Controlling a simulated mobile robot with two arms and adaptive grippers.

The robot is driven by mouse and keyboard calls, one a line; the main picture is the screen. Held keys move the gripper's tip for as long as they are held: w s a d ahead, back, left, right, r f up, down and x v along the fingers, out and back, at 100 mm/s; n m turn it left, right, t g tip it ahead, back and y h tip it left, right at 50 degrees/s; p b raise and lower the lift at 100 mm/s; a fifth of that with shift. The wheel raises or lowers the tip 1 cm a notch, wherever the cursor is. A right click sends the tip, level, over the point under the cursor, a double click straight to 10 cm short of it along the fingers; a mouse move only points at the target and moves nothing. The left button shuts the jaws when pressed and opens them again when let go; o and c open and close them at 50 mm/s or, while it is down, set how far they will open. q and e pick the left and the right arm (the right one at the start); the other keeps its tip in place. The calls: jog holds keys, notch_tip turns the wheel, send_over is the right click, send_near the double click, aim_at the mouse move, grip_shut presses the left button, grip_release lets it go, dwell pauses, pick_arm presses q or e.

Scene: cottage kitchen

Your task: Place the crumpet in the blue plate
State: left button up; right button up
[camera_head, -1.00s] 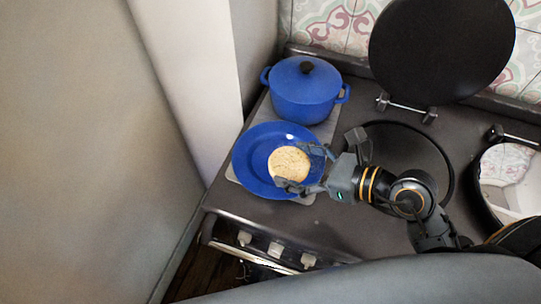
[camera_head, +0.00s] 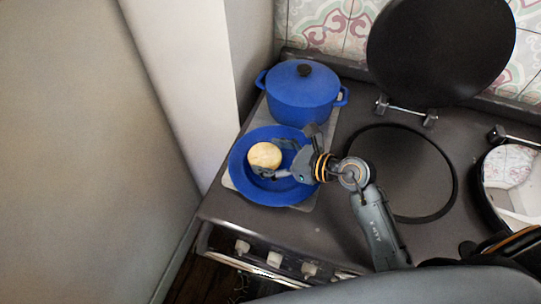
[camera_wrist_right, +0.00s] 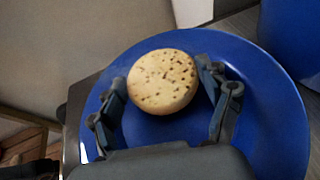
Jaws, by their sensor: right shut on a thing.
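The crumpet (camera_head: 264,155) is round and pale golden. It is over the left part of the blue plate (camera_head: 283,193) in the head view. My right gripper (camera_head: 272,159) comes in from the right and is shut on the crumpet. In the right wrist view the crumpet (camera_wrist_right: 163,81) is between the two fingers of the gripper (camera_wrist_right: 165,95), with the blue plate (camera_wrist_right: 272,110) behind it. I cannot tell whether the crumpet touches the plate. My left gripper is not in view.
A blue lidded pot (camera_head: 302,92) stands just behind the plate. A round hotplate (camera_head: 404,175) lies to the right, with a raised black lid (camera_head: 440,45) behind it. A wall closes off the left side.

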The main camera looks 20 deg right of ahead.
jog(key=shift+f, duration=0.35)
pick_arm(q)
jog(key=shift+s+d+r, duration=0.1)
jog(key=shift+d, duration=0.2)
pick_arm(e)
jog(key=shift+f, duration=0.1)
jog(key=shift+f, duration=0.1)
jog(key=o, duration=0.9)
jog(key=shift+c, duration=0.2)
